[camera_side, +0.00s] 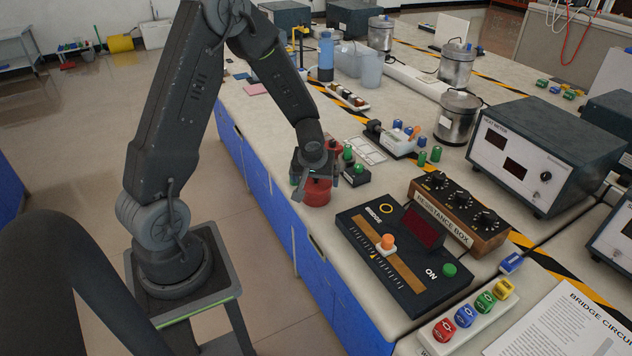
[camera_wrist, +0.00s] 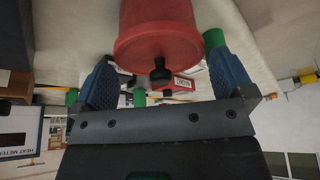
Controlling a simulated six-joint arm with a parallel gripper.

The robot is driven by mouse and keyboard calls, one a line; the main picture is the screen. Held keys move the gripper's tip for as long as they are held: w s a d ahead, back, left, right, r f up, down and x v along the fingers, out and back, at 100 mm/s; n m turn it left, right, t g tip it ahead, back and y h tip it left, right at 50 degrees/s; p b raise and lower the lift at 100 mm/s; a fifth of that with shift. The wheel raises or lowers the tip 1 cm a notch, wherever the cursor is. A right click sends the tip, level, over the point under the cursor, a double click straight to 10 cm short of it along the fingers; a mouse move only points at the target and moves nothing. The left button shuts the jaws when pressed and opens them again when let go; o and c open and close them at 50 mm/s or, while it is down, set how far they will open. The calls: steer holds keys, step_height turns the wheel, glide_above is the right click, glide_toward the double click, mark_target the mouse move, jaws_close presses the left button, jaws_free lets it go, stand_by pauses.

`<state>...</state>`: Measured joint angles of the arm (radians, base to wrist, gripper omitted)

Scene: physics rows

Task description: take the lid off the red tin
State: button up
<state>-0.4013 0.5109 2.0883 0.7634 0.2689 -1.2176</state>
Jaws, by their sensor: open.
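The red tin (camera_side: 317,192) stands near the left edge of the bench, beside the black bridge box. In the wrist view its red lid (camera_wrist: 150,48) is on, with a black knob (camera_wrist: 160,72) at its centre. My gripper (camera_side: 316,172) is right at the top of the tin and hides much of the lid in the side view. In the wrist view my gripper (camera_wrist: 160,60) is open, with one blue-padded finger on each side of the knob. Both fingers look apart from the knob; whether either touches the lid's rim I cannot tell.
The black bridge box (camera_side: 395,255) and the resistance box (camera_side: 457,213) stand to the right of the tin. A small dark block with green and red terminals (camera_side: 354,172) is close behind my gripper. Past the blue-fronted bench's left edge is open floor.

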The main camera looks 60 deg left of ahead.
steer(key=shift+f, duration=0.2)
steer(key=shift+c, duration=0.4)
steer(key=c, duration=0.5)
steer(key=shift+o, duration=0.2)
steer(key=shift+r, duration=0.15)
